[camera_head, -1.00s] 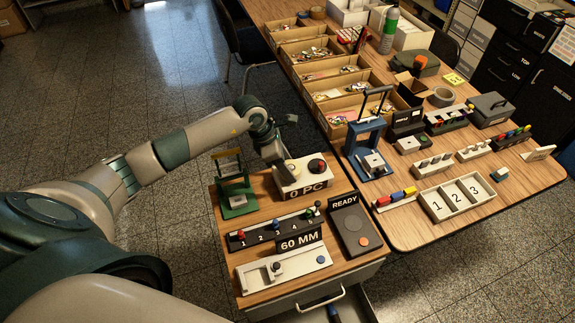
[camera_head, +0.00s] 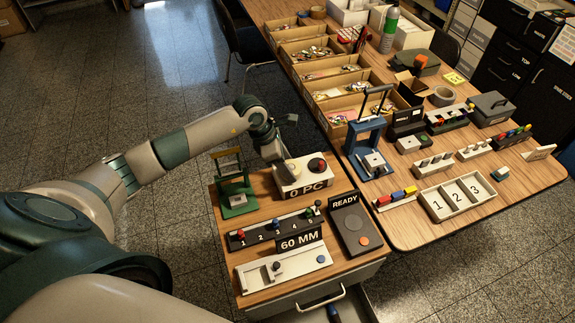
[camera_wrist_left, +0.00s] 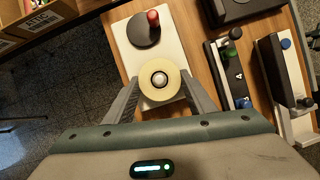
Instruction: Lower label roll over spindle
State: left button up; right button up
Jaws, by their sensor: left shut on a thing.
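The pale yellow label roll (camera_wrist_left: 149,91) is between the two fingers of my left gripper (camera_wrist_left: 160,84), which is shut on it. The round metal tip of the spindle (camera_wrist_left: 159,80) shows inside the roll's hole, so the roll is around or directly above it. The white counter base (camera_wrist_left: 127,44), marked "0 PC" in the head view (camera_head: 307,188), lies under the roll. It carries a dark disc with a red knob (camera_wrist_left: 153,18). In the head view my left gripper (camera_head: 284,164) is at the left end of this base, partly covering the roll (camera_head: 293,170). My right gripper is not in view.
A green frame stand (camera_head: 236,190) stands close left of my gripper. In front are a black numbered peg strip (camera_head: 272,231), a "60 MM" fixture (camera_head: 290,268) and a "READY" pad (camera_head: 350,226). A blue press (camera_head: 367,150) stands on the larger table at right.

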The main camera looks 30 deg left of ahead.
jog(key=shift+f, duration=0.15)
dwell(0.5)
pick_arm(q)
jog(key=o, duration=1.1)
jog(key=shift+s+a+r+b, duration=0.15)
jog(key=shift+a+r+b, duration=0.15)
jog(key=shift+r, duration=0.2)
jog(key=shift+b+v, duration=2.1)
jog(key=shift+v, duration=6)
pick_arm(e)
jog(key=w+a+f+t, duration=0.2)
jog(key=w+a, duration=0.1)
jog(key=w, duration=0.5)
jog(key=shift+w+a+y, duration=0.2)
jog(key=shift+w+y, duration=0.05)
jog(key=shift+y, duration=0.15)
